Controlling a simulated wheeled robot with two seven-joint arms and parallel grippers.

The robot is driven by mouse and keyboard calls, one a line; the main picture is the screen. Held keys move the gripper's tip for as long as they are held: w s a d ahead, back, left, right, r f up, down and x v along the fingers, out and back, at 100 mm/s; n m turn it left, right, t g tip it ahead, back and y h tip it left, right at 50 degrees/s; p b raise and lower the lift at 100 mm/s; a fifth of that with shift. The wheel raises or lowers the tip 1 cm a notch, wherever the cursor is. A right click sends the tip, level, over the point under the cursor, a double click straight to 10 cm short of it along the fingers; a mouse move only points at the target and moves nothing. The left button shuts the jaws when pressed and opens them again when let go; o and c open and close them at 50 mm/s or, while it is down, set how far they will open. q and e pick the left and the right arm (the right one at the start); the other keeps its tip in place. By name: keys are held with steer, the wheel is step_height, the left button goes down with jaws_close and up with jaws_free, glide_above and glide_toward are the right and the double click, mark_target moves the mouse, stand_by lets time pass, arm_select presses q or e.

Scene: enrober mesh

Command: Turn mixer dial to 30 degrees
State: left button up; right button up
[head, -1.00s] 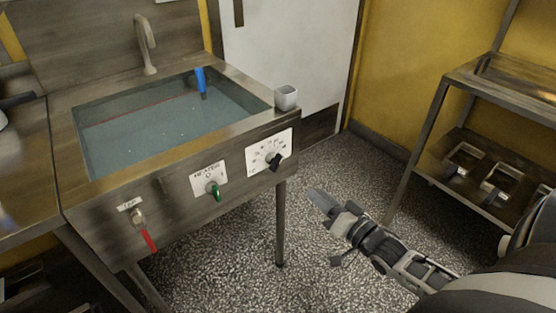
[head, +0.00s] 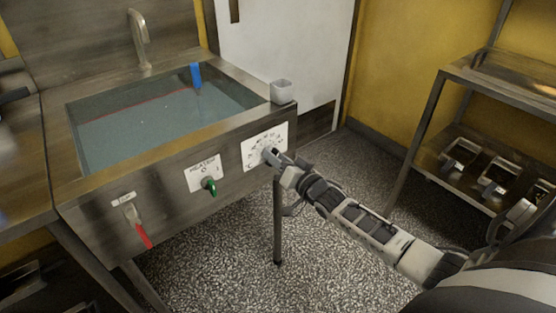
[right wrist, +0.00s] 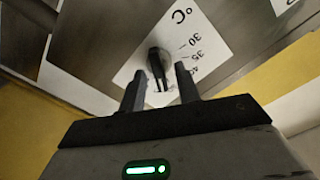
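The mixer dial is a black knob (right wrist: 156,60) on a white scale plate (head: 252,154) at the right end of the sink's front panel. In the right wrist view the plate shows °C and the marks 30, 35 and 40. My right gripper (right wrist: 159,72) is open, with one finger on each side of the knob and a visible gap to each. In the head view my right gripper (head: 270,154) covers the knob. I cannot tell which mark the knob points to. My left gripper is not in view.
Left of the dial are a green heater knob (head: 209,187) and a red-handled tap (head: 143,233). The sink basin (head: 165,120) holds water and a blue object (head: 196,76). A grey cup (head: 282,92) stands on the rim above the dial. A metal rack (head: 425,125) stands at right.

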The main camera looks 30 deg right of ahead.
jaws_close()
steer(key=shift+n, duration=0.5)
steer(key=n, duration=1.3)
steer(key=n+b, duration=0.1)
steer(key=n, duration=0.6)
steer(key=shift+a+f+n, duration=0.2)
steer(key=shift+a+n, duration=0.1)
steer(key=shift+a, duration=0.1)
steer(key=shift+n, duration=0.3)
